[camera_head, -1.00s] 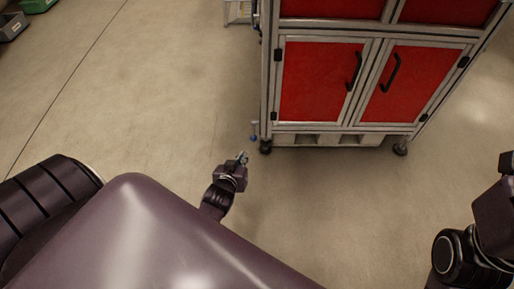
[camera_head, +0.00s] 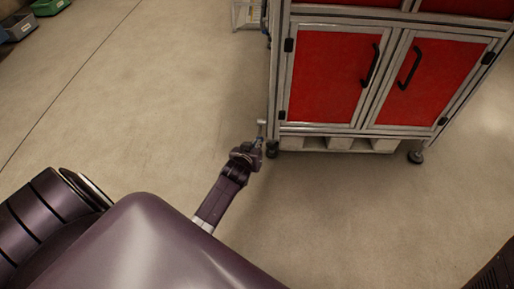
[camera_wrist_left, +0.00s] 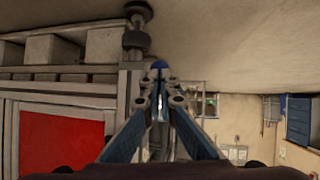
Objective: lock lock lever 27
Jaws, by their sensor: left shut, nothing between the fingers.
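The lock lever (camera_head: 262,125) is a small part with a blue knob at the lower left corner of the red-doored cabinet (camera_head: 398,130). In the left wrist view the blue knob (camera_wrist_left: 159,64) shows just beyond the fingertips, in line with them. I cannot tell whether they touch it. My left gripper (camera_head: 257,144) is shut with nothing held, close to the lever and the cabinet's corner. Its fingers (camera_wrist_left: 160,88) converge in the left wrist view. They hide part of the lever. My right gripper is out of view.
The cabinet's near caster (camera_head: 271,153) stands just right of my left gripper; it also shows in the left wrist view (camera_wrist_left: 137,12). Another caster (camera_head: 416,157) is at the right corner. A green bin (camera_head: 50,7) is far left. The floor left of the cabinet is clear.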

